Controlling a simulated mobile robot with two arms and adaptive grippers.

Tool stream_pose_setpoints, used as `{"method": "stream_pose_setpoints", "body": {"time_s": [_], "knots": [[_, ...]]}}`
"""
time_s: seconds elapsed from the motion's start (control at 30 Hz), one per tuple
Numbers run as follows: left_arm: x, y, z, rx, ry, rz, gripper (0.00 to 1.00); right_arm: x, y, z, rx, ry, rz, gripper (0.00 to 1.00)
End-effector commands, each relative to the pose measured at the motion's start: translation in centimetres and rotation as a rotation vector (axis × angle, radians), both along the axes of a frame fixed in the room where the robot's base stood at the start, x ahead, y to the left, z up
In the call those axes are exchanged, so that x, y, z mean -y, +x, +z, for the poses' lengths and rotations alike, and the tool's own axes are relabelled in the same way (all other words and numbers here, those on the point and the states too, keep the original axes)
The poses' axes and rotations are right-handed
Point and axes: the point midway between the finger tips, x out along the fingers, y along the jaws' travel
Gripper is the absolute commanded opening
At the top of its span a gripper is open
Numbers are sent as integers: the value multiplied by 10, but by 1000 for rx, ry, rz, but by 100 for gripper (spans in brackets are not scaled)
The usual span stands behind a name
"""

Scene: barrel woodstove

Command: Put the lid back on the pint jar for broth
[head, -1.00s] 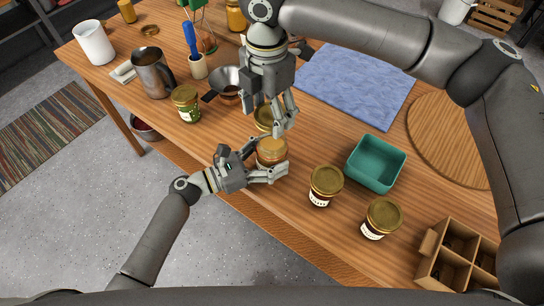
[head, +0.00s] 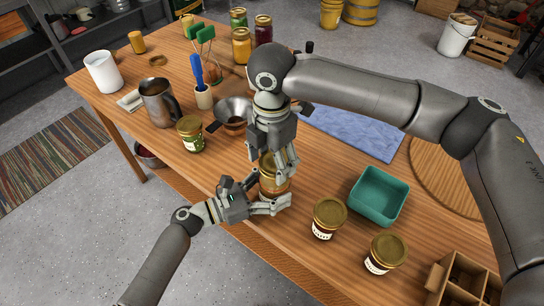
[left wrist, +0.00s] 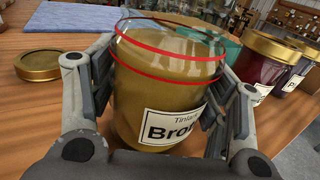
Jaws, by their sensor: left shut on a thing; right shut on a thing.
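The broth jar (left wrist: 150,105) is a pint glass jar with yellow-brown contents, a "Bro…" label and red rings near its top. No gold lid shows on its mouth. My left gripper (head: 272,207) is shut around the jar's sides; its fingers flank it in the left wrist view. A gold lid (left wrist: 40,64) lies flat on the table beside and beyond the jar. In the head view my right gripper (head: 287,167) points down close over the jar. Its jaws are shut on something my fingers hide. It does not show in the left wrist view.
Two gold-lidded jars (head: 329,212) (head: 386,249) and a teal bin (head: 380,196) stand to the right. A divided box (head: 462,280) is at the near corner. A funnel (head: 232,112) and a lidded jar (head: 191,132) stand left of my right gripper.

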Motion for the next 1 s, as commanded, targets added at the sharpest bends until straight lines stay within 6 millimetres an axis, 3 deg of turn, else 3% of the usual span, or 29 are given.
{"method": "stream_pose_setpoints", "body": {"time_s": [0.47, 1.0], "knots": [[0, 0, 0, 0, 1, 1, 27, 0, 0, -17, -1, 1, -1, 52], [0, 0, 0, 0, 1, 1, 27, 0, 0, -18, 0, 0, 0, 52]]}}
